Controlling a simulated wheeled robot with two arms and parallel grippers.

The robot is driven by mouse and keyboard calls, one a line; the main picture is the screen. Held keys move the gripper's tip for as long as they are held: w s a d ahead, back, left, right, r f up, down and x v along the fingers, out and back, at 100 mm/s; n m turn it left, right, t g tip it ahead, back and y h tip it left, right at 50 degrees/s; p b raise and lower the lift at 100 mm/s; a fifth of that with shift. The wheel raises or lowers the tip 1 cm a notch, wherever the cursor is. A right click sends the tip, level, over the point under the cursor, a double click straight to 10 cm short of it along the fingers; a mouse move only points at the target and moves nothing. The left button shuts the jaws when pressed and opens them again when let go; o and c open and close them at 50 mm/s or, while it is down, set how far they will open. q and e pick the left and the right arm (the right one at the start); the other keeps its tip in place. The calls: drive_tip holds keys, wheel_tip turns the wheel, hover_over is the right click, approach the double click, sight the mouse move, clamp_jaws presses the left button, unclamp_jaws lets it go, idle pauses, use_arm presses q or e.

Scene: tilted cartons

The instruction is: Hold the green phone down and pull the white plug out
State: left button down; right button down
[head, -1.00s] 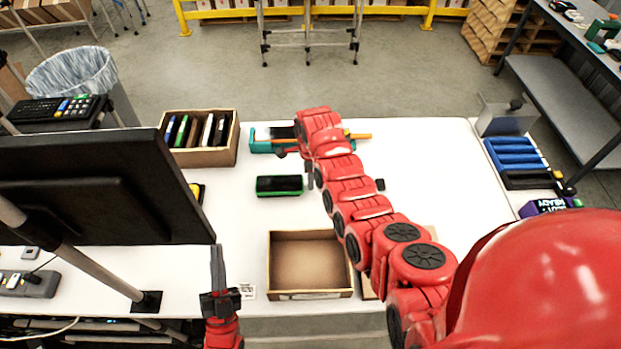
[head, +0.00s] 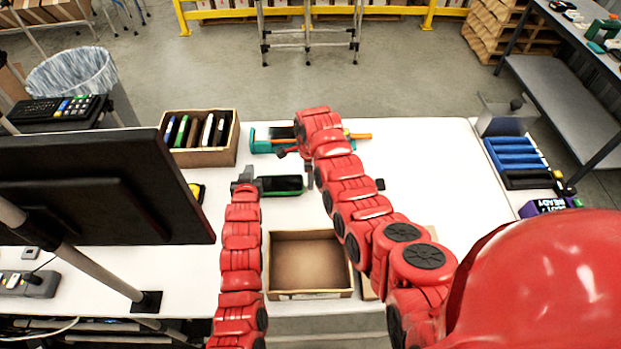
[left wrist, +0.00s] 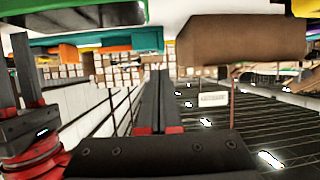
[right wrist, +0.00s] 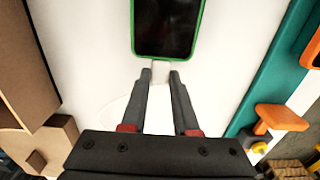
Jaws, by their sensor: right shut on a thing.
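The green phone (head: 280,186), with a dark screen and green rim, lies on the white table in the head view. It also shows in the right wrist view (right wrist: 168,25) and at the top left of the left wrist view (left wrist: 70,14). The white plug (right wrist: 161,68) sits at the phone's near end in the right wrist view. My right gripper (right wrist: 161,76) is shut on it. My left gripper (head: 245,178) is at the phone's left end in the head view. Its fingers are together in the left wrist view (left wrist: 161,76); I cannot tell whether it touches the phone.
An open empty carton (head: 310,266) stands in front of the phone. A carton of upright items (head: 225,160) is behind left. A teal tray (head: 262,146) with an orange item (head: 358,136) lies behind. A black monitor (head: 105,190) stands left. The table's right side is clear.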

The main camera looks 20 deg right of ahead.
sight(268, 180)
use_arm(q)
drive_tip(key=s+d+r+m+g, duration=0.1)
drive_tip(key=d+r+g, duration=0.25)
drive_tip(key=g, duration=0.25)
drive_tip(key=shift+g+y, duration=0.3)
drive_tip(key=shift+y, duration=0.1)
drive_tip(key=shift+s+d+f, duration=0.1)
drive_tip(key=shift+d+f, duration=0.15)
drive_tip(key=shift+f, duration=1.5)
drive_tip(key=shift+d+f, duration=0.2)
drive_tip(key=shift+f, duration=1.55)
drive_tip(key=shift+f, duration=0.7)
use_arm(e)
drive_tip(key=shift+s+d, duration=0.3)
drive_tip(key=shift+d, duration=0.65)
drive_tip(key=shift+s+d, duration=0.25)
drive_tip(key=shift+d, duration=0.65)
